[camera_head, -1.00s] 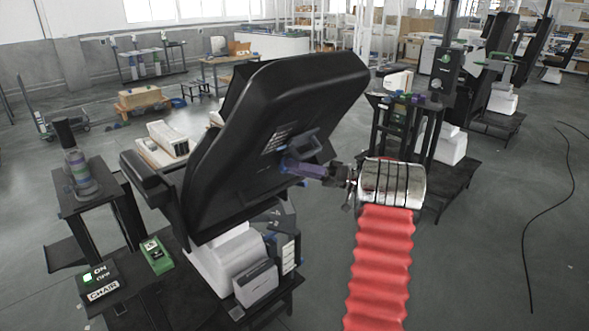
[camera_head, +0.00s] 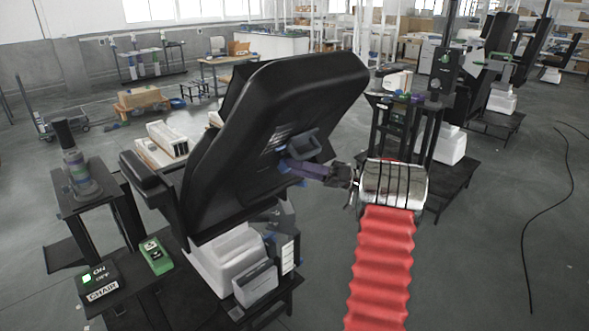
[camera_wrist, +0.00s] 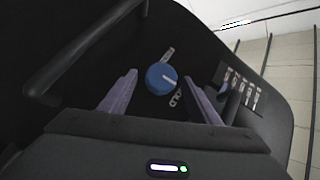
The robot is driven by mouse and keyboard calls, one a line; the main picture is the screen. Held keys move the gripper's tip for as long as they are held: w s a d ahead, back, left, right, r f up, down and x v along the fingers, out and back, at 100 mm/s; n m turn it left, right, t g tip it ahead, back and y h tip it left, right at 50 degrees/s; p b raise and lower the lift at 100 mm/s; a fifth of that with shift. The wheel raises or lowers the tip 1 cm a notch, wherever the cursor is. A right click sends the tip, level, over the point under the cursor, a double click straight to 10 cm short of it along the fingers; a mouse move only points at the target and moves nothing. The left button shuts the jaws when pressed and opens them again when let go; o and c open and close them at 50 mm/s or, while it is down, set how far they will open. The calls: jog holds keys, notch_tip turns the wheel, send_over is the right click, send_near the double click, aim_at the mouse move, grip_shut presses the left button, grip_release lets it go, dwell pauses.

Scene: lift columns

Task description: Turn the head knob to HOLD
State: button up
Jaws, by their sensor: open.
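The head knob (camera_wrist: 162,78) is a round blue dial with a pale pointer line, on the dark back of the chair (camera_head: 255,150). In the wrist view the line lies toward the upper right. A label reading HOLD (camera_wrist: 175,100) is just below right of the knob, and a second tag (camera_wrist: 168,54), not readable, is above it. My gripper (camera_wrist: 160,75) has its two purple fingers apart, one on each side of the knob. Whether they touch it cannot be told. In the head view my gripper (camera_head: 288,164) is at the chair back, with the knob mostly hidden.
A dark handle (camera_head: 303,146) stands out from the chair back just above my gripper. In the wrist view a labelled row of switches (camera_wrist: 240,90) is right of the knob, and a dark bar (camera_wrist: 85,45) is at the left. A CHAIR ON/OFF box (camera_head: 98,282) is at lower left.

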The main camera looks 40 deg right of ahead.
jog(key=v, duration=1.3)
jog(key=shift+f, duration=0.1)
